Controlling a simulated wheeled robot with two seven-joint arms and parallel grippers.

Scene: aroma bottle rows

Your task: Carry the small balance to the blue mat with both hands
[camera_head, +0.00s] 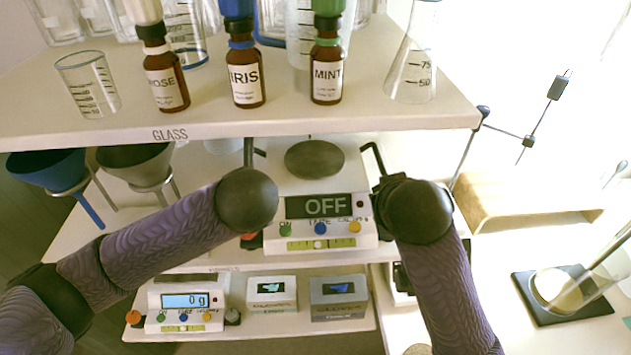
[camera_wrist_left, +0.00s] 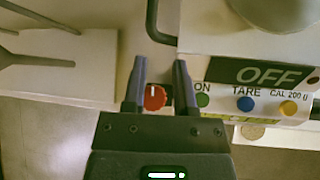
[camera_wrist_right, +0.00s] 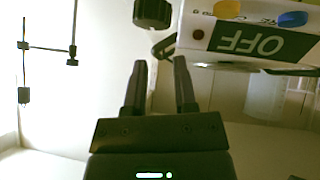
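A white balance (camera_head: 318,238) with a round grey pan and a display reading OFF stands on the middle shelf. It has a dark bent handle at each side. A smaller-looking balance (camera_head: 188,303) reading 0 g stands on the lower shelf. I cannot tell which is meant. My left gripper (camera_wrist_left: 160,65) is open at the OFF balance's left side, with a red knob (camera_wrist_left: 154,97) showing between its fingers and the left handle (camera_wrist_left: 152,22) ahead. My right gripper (camera_wrist_right: 160,65) is open, close to the right handle (camera_wrist_right: 165,44). No clearly blue mat is seen.
The upper shelf (camera_head: 225,130) holds ROSE, IRIS and MINT bottles and glassware, above my arms. Funnels (camera_head: 135,160) hang at left. Two small boxes (camera_head: 272,293) stand on the lower shelf. At right are a wooden stand (camera_head: 530,205) and a dark mat (camera_head: 597,303) bearing glassware.

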